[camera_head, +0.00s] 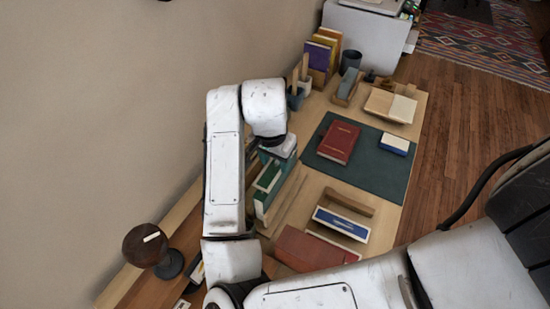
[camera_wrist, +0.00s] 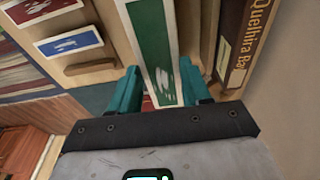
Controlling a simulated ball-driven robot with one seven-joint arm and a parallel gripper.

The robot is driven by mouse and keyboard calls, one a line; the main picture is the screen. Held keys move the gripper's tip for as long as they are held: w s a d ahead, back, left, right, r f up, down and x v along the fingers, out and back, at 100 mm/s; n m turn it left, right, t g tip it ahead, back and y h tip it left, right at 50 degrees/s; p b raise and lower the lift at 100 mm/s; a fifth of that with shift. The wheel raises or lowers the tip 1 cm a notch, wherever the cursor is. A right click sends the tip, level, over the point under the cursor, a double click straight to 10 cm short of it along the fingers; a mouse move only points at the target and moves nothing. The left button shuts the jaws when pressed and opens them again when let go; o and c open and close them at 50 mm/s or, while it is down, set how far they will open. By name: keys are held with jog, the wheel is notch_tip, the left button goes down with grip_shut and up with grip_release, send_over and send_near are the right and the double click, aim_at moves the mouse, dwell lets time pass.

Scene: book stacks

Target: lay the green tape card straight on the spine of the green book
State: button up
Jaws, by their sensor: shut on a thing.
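The green tape card (camera_wrist: 152,35), with white edges and white print near its lower end, stands out between the teal fingers of my gripper (camera_wrist: 160,92) in the wrist view. My gripper is shut on it. In the head view my gripper (camera_head: 272,158) is at the back edge of the table, beside the wall. A long green shape with pale edges (camera_head: 264,192) lies just below it there; I cannot tell card from green book in it. The book's spine is not clearly visible, and I cannot tell whether the card touches it.
A red book (camera_head: 338,141) and a blue-and-white block (camera_head: 395,144) lie on a dark green mat (camera_head: 380,175). A blue card (camera_head: 340,223), a wooden block (camera_head: 349,201) and a red-brown thing (camera_head: 305,247) lie nearby. A brown lettered book (camera_wrist: 243,40) stands close right of the card.

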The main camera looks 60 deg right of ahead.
jog(key=shift+f+b, duration=0.65)
jog(key=shift+f, duration=0.1)
dwell(0.8)
jog(key=o, duration=1.1)
jog(key=shift+r, duration=0.1)
jog(key=shift+r+p, duration=2.9)
jog(key=shift+r, duration=0.55)
